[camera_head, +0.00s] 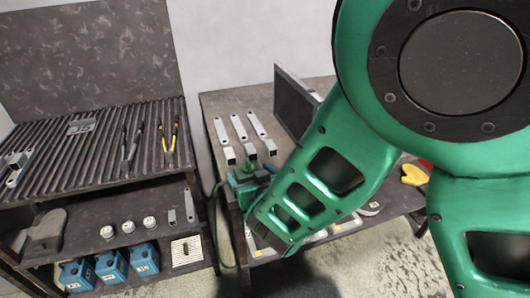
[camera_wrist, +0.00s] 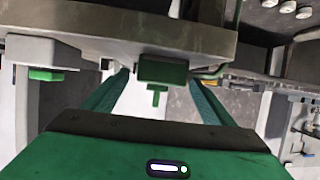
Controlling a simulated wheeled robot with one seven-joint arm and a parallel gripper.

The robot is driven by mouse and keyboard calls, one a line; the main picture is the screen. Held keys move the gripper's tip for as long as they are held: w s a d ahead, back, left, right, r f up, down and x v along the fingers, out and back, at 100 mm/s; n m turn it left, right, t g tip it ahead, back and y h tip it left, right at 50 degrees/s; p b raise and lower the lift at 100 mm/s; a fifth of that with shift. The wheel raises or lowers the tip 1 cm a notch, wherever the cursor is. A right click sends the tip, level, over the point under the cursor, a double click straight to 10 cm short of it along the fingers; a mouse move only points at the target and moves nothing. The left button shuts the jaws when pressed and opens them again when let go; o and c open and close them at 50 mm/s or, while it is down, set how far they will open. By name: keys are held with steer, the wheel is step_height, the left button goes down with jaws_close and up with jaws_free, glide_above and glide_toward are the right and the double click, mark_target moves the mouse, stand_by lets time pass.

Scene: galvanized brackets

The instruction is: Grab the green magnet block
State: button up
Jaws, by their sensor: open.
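In the wrist view, my gripper (camera_wrist: 158,80) is open, with one green finger on each side. A green block (camera_wrist: 162,70) with a small T-shaped stem below it shows in the gap between the fingertips, by a grey edge. I see no contact, and cannot tell how far beyond the tips it is. Another green piece (camera_wrist: 45,74) is at the left, under a pale block. I cannot tell which green piece is the magnet block.
The right table (camera_head: 222,103) holds several metal brackets (camera_head: 240,127) and a dark upright panel (camera_head: 294,100). A yellow item (camera_head: 414,175) lies at its right. The left bench has a ribbed top (camera_head: 60,150) with pliers (camera_head: 169,142); blue boxes (camera_head: 111,266) sit below.

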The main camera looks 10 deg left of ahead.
steer(key=shift+x, duration=1.2)
steer(key=c, duration=1.7)
steer(key=shift+r, duration=0.1)
